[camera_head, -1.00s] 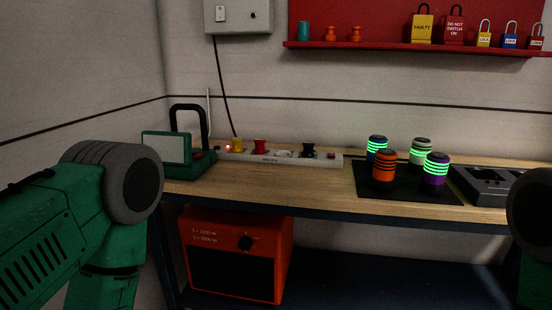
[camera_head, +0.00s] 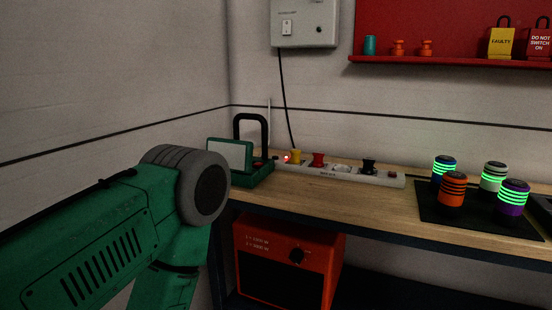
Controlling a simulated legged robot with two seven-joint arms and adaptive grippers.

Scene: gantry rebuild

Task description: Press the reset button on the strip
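The white power strip (camera_head: 345,177) lies along the back of the wooden bench. A small red light (camera_head: 287,159) glows at its left end. A yellow plug (camera_head: 295,157), a red plug (camera_head: 318,160) and a black plug (camera_head: 369,166) sit in it, and one socket (camera_head: 342,168) looks empty. A small reddish part (camera_head: 393,174) shows at the strip's right end; I cannot tell for sure that it is the reset button. My green left arm comes in from the left, short of the bench. Neither gripper is in view.
A green device with a pale panel (camera_head: 230,153) and black handle stands left of the strip. Several ringed canisters stand on a black mat (camera_head: 430,208) to the right. The bench (camera_head: 345,204) is clear before the strip. An orange heater (camera_head: 282,262) sits below.

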